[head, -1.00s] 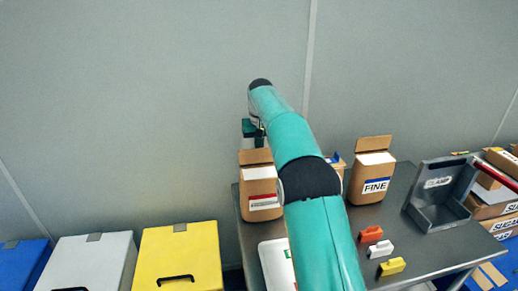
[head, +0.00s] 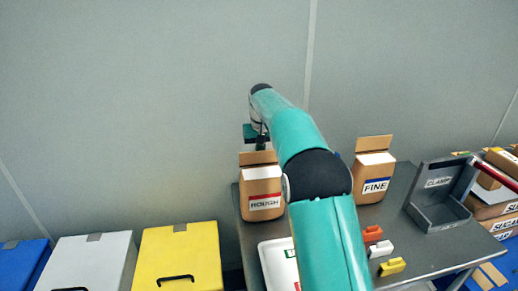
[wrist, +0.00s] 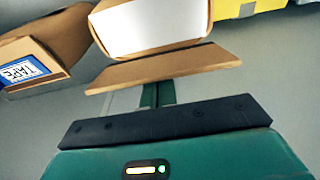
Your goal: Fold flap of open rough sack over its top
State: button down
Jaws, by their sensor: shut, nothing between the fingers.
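The open rough sack (head: 262,187) is brown with a ROUGH label and stands at the table's back left edge. Its flap (head: 258,158) stands up along the back of the top. In the wrist view the flap (wrist: 163,69) lies between my gripper and the sack's white top (wrist: 150,25). My gripper (head: 257,143) is shut and empty, just behind and above the flap. In the wrist view its green fingers (wrist: 157,95) run up to the flap, which hides their tips. I cannot tell whether they touch it.
The FINE sack (head: 373,177), also open with its flap up, stands to the right. Orange, white and yellow clips (head: 391,267) lie in front of it, beside a grey CLAMPS holder (head: 436,205). A white tray (head: 272,262) lies at front left. The wall is close behind.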

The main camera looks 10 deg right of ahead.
jog(key=shift+s, duration=2.6)
jog(key=shift+w+r, duration=0.5)
jog(key=shift+r, duration=0.25)
jog(key=shift+w+r, duration=0.5)
jog(key=shift+r, duration=0.25)
jog(key=shift+f, duration=0.15)
jog(key=shift+f, duration=0.7)
jog(key=shift+f, duration=0.35)
jog(key=shift+f, duration=0.35)
